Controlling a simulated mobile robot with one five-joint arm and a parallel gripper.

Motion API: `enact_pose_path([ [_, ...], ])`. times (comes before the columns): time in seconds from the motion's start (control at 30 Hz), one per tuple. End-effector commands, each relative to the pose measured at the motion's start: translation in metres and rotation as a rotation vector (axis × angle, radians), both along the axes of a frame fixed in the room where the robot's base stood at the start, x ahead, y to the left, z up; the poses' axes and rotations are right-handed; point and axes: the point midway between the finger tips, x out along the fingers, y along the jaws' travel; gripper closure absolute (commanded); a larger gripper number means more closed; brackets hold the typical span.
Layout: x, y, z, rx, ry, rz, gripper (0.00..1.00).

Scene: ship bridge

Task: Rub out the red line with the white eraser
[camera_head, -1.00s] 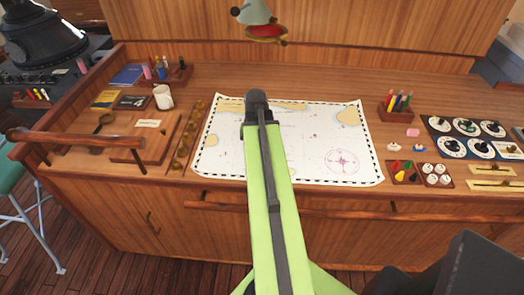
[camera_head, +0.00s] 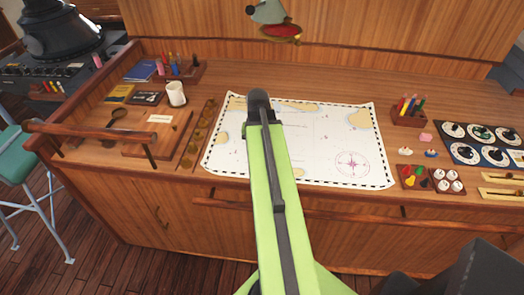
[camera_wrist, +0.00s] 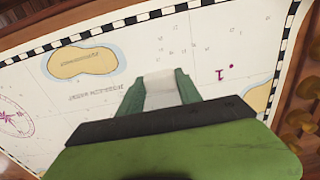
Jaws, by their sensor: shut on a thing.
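The white eraser (camera_wrist: 161,91) is between the green fingers of my gripper (camera_wrist: 160,84), which is shut on it. They show over the chart (camera_wrist: 100,92) in the wrist view; I cannot tell whether the eraser touches the paper. The chart (camera_head: 310,150) lies flat on the wooden desk in the head view, with my arm across its left part. There the arm hides the gripper and the eraser. I see no red line on the visible chart; a purple "1" and a dot show right of the gripper in the wrist view.
A pen holder (camera_head: 409,110), a pink block (camera_head: 426,138) and a tray of coloured pieces (camera_head: 413,178) stand right of the chart. A white mug (camera_head: 176,94) and a wooden board (camera_head: 157,137) are at left. A rail (camera_head: 340,216) runs along the desk front.

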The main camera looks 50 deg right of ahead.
Motion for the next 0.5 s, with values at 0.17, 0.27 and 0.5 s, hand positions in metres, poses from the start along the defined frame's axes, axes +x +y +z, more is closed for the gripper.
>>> enact_pose_path([
  [0.17, 0.0096, 0.0106, -0.0001, 0.001, -0.001, 0.001, 0.91],
  [0.27, 0.0098, 0.0108, -0.0001, 0.001, -0.001, 0.0, 0.91],
  [0.5, 0.0068, 0.0074, -0.0002, 0.001, -0.001, -0.001, 0.91],
])
